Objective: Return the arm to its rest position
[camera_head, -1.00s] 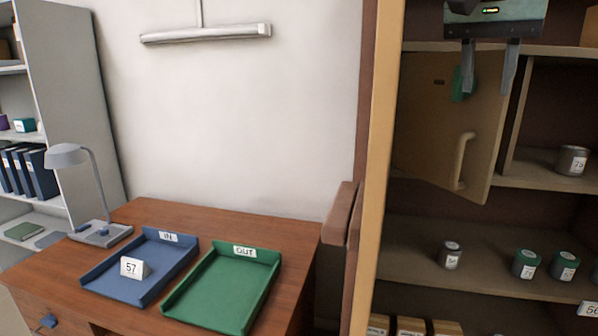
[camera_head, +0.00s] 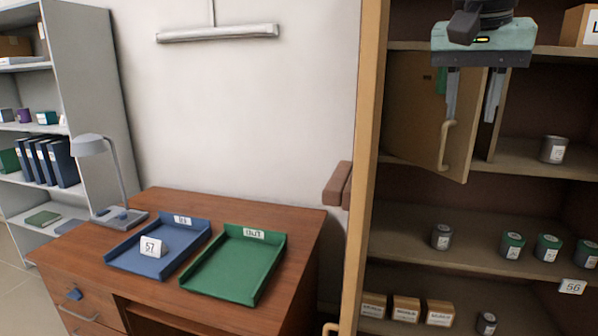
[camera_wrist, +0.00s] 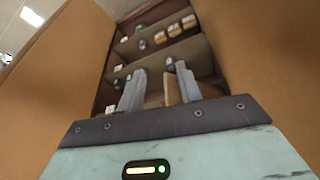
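My gripper (camera_head: 472,95) is in the upper right of the head view, in front of the open cabinet, pointing down. Its two grey fingers are apart with nothing between them. In the wrist view my gripper (camera_wrist: 153,90) also shows both fingers spread and empty, with the cabinet shelves beyond. The rest of my arm is mostly out of the frame at the top.
A small cabinet door (camera_head: 425,115) with a handle stands open behind the fingers. Shelves hold a grey can (camera_head: 553,149), several green-topped cans and small boxes (camera_head: 406,309). A desk (camera_head: 180,290) at left carries a blue tray (camera_head: 128,262), a green tray (camera_head: 225,280) and a lamp (camera_head: 90,146).

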